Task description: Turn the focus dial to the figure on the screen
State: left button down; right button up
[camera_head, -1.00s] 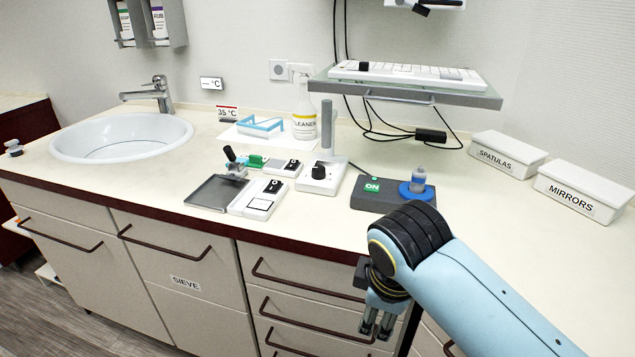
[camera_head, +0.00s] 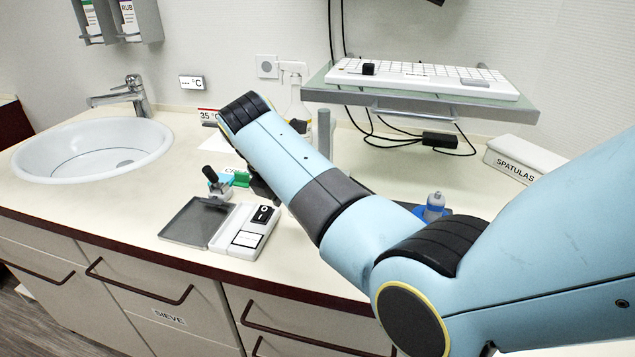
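My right arm comes in from the right and crosses the counter, its elbow raised toward the wall. A dark part of my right gripper (camera_head: 262,188) shows below the forearm, beside the small white devices; its fingers are mostly hidden, so I cannot tell their state. The white box with a black dial and the grey post (camera_head: 324,132) are behind my arm; only the post shows. A black knob (camera_head: 368,68) sits on the white keyboard (camera_head: 425,76) on the shelf. The edge of a dark screen shows at the top, its face out of view. My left gripper is not in view.
A white device (camera_head: 245,230) with a black switch and a grey plate (camera_head: 194,221) lie near the counter's front edge. A glass shelf (camera_head: 430,100) overhangs the counter. A blue ring with a bottle (camera_head: 434,205) is beside my arm. The sink (camera_head: 90,150) is at left.

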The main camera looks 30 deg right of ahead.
jog(key=shift+w+d+r, duration=0.2)
jog(key=shift+w+d, duration=0.75)
jog(key=shift+d, duration=0.2)
jog(key=d, duration=0.1)
jog(key=w+d, duration=0.1)
jog(key=d+p, duration=0.1)
jog(key=shift+w+d+f, duration=0.15)
jog(key=shift+w+d, duration=0.1)
jog(key=shift+w, duration=0.1)
jog(key=shift+w+d+f, duration=0.15)
jog(key=shift+d, duration=0.7)
jog(key=shift+x, duration=0.8)
jog(key=shift+w+f+b, duration=0.1)
jog(key=shift+f+b, duration=0.25)
jog(key=shift+f, duration=0.2)
jog(key=shift+d, duration=0.1)
jog(key=c, duration=1.1)
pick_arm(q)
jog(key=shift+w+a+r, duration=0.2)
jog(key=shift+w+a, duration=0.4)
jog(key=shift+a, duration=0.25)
pick_arm(e)
jog(key=shift+c, duration=0.2)
